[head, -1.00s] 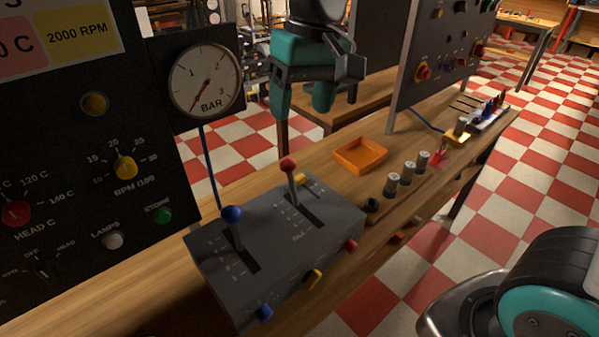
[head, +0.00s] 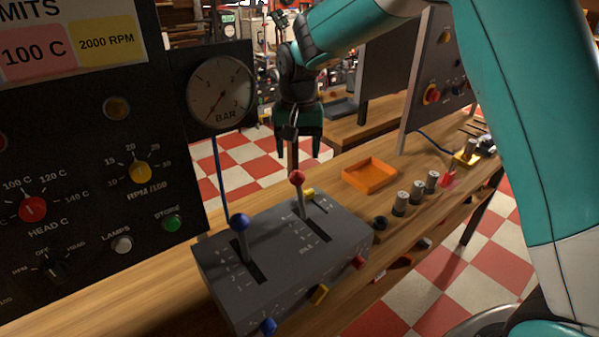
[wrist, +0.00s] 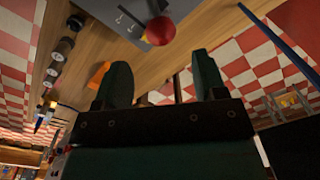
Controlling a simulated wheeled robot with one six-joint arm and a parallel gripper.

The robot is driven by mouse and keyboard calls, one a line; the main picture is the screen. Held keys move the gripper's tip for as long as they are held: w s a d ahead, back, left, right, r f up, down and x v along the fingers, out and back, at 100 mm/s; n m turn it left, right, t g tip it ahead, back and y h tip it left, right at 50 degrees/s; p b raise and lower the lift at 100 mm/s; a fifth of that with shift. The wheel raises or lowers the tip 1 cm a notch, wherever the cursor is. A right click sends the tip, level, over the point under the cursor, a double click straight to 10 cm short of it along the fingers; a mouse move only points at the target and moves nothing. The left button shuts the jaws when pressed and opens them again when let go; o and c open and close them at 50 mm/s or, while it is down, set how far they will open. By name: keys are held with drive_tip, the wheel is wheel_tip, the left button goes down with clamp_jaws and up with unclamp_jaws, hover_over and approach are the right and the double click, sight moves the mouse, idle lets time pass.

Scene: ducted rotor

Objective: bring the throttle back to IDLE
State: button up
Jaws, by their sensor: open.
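A grey lever box (head: 290,255) sits on the wooden bench in the head view. The lever with the red knob (head: 297,177) stands toward the far end of its slot; the IDLE lettering is at the slot's near end. The lever with the blue knob (head: 240,222) stands in the left slot. My gripper (head: 300,150) is open and empty, pointing down just above and beyond the red knob. In the wrist view my fingers (wrist: 160,85) are spread apart, and the red knob (wrist: 160,31) shows beyond them, not between them.
A dark panel with a pressure gauge (head: 221,92) stands to the left. An orange tray (head: 369,175) and several grey cylinders (head: 401,203) are on the bench right of the box. A blue cable (head: 219,180) hangs behind the box.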

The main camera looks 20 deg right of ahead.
sight(297, 171)
wheel_tip(297, 171, down, 7)
drive_tip(key=shift+a+p, duration=0.15)
drive_tip(key=shift+p, duration=0.25)
